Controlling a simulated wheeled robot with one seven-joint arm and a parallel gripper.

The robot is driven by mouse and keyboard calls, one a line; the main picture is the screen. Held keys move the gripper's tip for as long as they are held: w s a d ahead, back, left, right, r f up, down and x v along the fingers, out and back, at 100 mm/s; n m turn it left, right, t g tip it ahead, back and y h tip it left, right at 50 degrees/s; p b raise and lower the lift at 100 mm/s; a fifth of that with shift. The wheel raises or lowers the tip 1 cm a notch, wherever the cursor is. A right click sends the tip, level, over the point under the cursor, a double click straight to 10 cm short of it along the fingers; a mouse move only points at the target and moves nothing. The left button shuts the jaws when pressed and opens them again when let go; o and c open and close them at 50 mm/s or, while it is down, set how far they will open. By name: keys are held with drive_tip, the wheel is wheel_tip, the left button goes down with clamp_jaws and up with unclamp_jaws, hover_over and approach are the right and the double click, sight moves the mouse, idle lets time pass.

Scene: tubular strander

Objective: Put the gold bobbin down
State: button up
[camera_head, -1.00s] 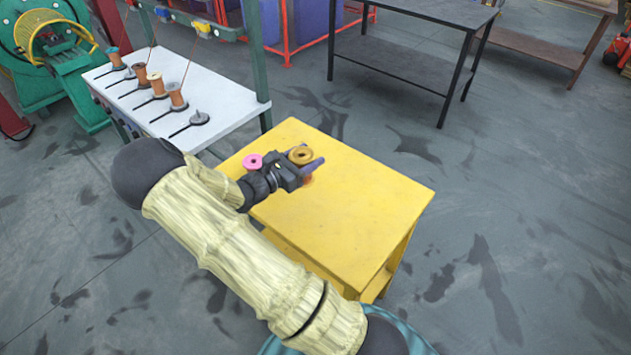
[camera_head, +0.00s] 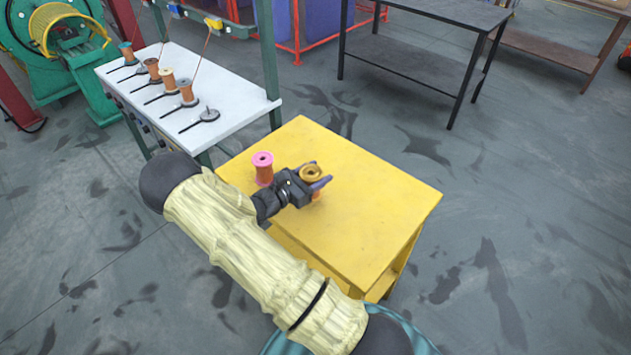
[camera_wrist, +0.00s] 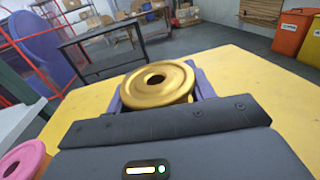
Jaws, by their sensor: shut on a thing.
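The gold bobbin (camera_head: 312,171) is between the fingers of my gripper (camera_head: 318,180), over the yellow table (camera_head: 370,215). In the wrist view the gold bobbin (camera_wrist: 157,82) is upright, its round top flange and centre hole facing up. My gripper (camera_wrist: 158,95) is shut on it, with a purple finger on each side. The bobbin's lower part is mostly hidden, and I cannot tell whether its base touches the tabletop. A pink-topped bobbin (camera_head: 263,167) stands on the table just left of my gripper; its pink flange also shows in the wrist view (camera_wrist: 22,160).
A white bench (camera_head: 225,112) with several bobbins on spindles and one bare spindle (camera_head: 209,114) stands to the left. A dark table (camera_head: 420,70) stands behind. The yellow tabletop is clear to the right and in front of my gripper.

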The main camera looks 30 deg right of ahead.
drive_tip(key=shift+f, duration=1.55)
drive_tip(key=shift+f, duration=0.2)
drive_tip(key=o, duration=1.8)
drive_tip(key=shift+r, duration=0.1)
drive_tip(key=shift+a+r, duration=0.1)
drive_tip(key=shift+a, duration=0.1)
drive_tip(key=a, duration=0.3)
drive_tip(key=s+a+b, duration=0.1)
drive_tip(key=a, duration=0.3)
drive_tip(key=s+a+b, duration=0.1)
drive_tip(key=a, duration=0.3)
drive_tip(key=shift+s+a, duration=0.15)
drive_tip(key=shift+a, duration=0.1)
